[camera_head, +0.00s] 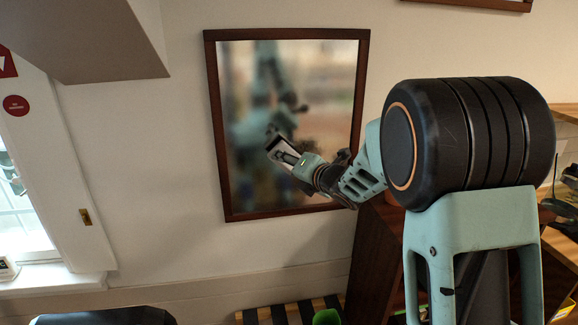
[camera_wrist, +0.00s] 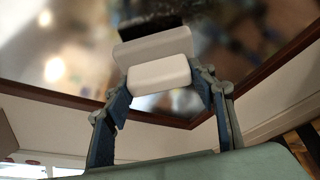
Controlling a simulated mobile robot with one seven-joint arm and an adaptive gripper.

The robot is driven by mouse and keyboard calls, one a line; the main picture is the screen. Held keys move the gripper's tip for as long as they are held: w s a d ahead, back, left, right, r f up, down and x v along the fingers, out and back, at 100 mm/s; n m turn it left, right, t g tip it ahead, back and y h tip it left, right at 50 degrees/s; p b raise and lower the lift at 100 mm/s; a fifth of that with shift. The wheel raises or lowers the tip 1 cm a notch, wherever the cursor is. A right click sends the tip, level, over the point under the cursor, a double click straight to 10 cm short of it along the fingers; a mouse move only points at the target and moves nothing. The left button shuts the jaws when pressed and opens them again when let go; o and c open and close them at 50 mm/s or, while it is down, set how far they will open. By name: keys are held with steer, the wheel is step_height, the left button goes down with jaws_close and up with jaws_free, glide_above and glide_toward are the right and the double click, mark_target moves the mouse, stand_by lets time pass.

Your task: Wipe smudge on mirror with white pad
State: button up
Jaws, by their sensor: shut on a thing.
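The mirror (camera_head: 235,75) hangs on the wall in a dark brown frame, and its glass shows blurred reflections. My gripper (camera_head: 285,153) is in front of the middle of the glass, reaching in from the right. In the wrist view my gripper (camera_wrist: 160,77) is shut on the white pad (camera_wrist: 160,74), a rounded block held between the two fingers. The pad's paler reflection is just beyond it; I cannot tell whether pad and glass touch. A dark patch lies past that reflection; I cannot tell whether it is the smudge or a reflection.
A wooden shelf unit (camera_head: 375,250) stands below and right of the mirror. A sloping underside (camera_head: 100,45) hangs at upper left, above a window (camera_head: 25,215). The wall left of the mirror is clear.

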steer(key=shift+w+a, duration=0.25)
steer(key=shift+w, duration=0.7)
steer(key=shift+d, duration=0.1)
steer(key=w+d, duration=0.1)
steer(key=d, duration=0.2)
steer(key=w+d, duration=0.1)
steer(key=d, duration=0.3)
steer(key=w+d, duration=0.1)
steer(key=d, duration=0.3)
steer(key=shift+w+d, duration=0.15)
steer(key=shift+d, duration=0.1)
stand_by(0.6)
steer(key=shift+a+b, duration=0.1)
steer(key=shift+b, duration=0.2)
